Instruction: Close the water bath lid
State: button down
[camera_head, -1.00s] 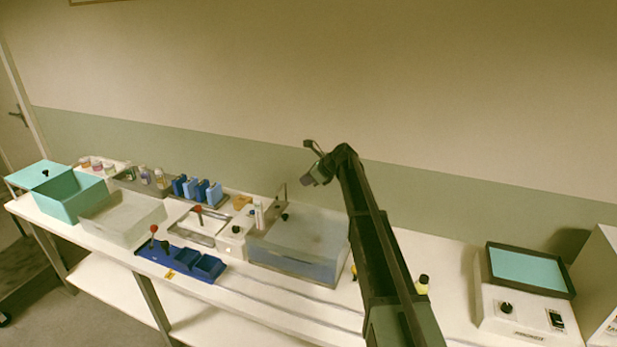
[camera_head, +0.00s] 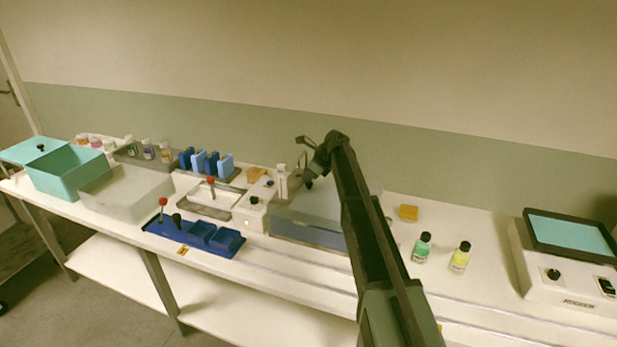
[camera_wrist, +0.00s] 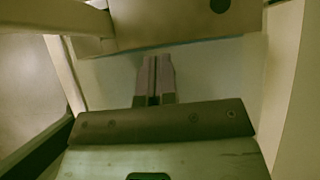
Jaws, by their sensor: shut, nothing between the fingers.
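The water bath (camera_head: 305,232) is a wide, see-through tank with a bluish lower part, left of my arm in the head view. A dark round knob (camera_head: 309,184) shows at its top, close to my gripper (camera_head: 309,171). My arm hides the tank's right side. I cannot tell how far the lid is open. In the wrist view, my gripper (camera_wrist: 156,62) has its two fingers together and empty, over a pale surface. A beige panel with a dark round knob (camera_wrist: 220,5) lies beyond the fingertips. I see no clear contact.
A control box (camera_head: 250,212) and a metal basin with a red-knobbed lever (camera_head: 211,181) stand left of the tank. A blue tray (camera_head: 195,235) lies in front. Green (camera_head: 422,249) and yellow (camera_head: 460,259) bottles stand right of my arm, before a scale-like device (camera_head: 565,265).

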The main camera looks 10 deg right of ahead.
jog(key=shift+s+a+f, duration=0.15)
jog(key=shift+s+f, duration=0.25)
jog(key=shift+s, duration=0.1)
notch_tip(320, 180, up, 15)
jog(key=w+p, duration=0.1)
jog(key=p, duration=1.4)
jog(key=s+a+f+n+g+h+b, duration=0.1)
jog(key=s+f+n+h+b, duration=0.1)
jog(key=s+n, duration=0.6)
jog(key=s+a+f+n+g+h+b, duration=0.1)
jog(key=s+f+n, duration=0.4)
jog(key=s, duration=1.7)
jog(key=s+a+f+n+g+h+b, duration=0.1)
jog(key=s+f+n+h+b, duration=0.1)
jog(key=s+n, duration=0.9)
jog(key=shift+s+a+f+n+g+h+b, duration=0.35)
jog(key=shift+s+f+b, duration=0.65)
jog(key=shift+s, duration=1.3)
jog(key=shift+r, duration=0.25)
